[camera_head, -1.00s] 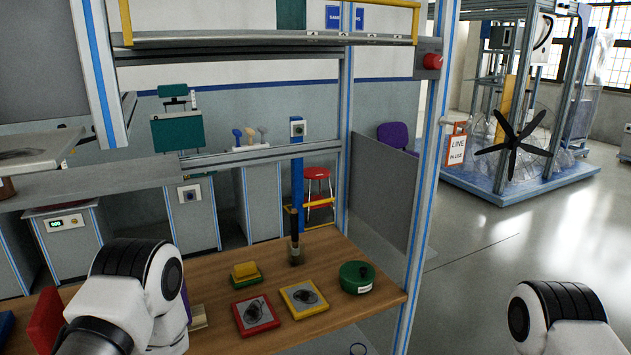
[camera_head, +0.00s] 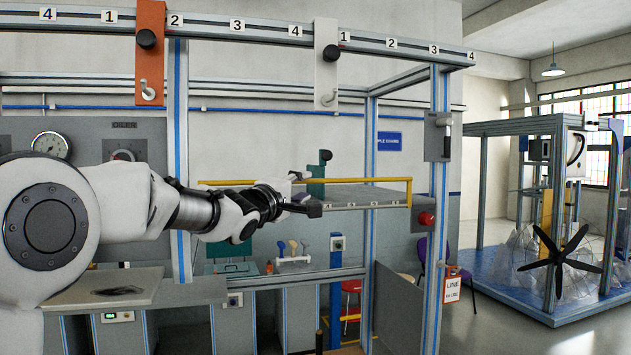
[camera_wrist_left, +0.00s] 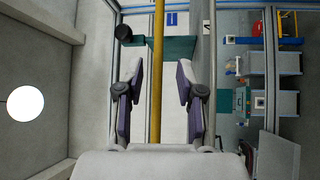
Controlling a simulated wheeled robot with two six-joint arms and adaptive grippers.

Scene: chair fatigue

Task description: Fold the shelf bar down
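The yellow shelf bar (camera_head: 375,180) stands raised above the shelf (camera_head: 362,201), with its right post at the shelf's right end. My left gripper (camera_head: 308,194) is in front of the bar, partly covering it. In the left wrist view the gripper (camera_wrist_left: 158,92) is open and empty, with its two fingers apart. The bar (camera_wrist_left: 158,60) runs lengthwise through the gap between the fingers in that picture. I cannot tell whether it lies between the fingers or beyond them. No contact is visible. My right gripper is out of view.
A green block with a black knob (camera_head: 318,172) stands behind the gripper. An orange plate (camera_head: 150,50) and a white plate (camera_head: 327,62) with hooks hang from the numbered rail above. A frame post with a red button (camera_head: 426,218) stands to the right.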

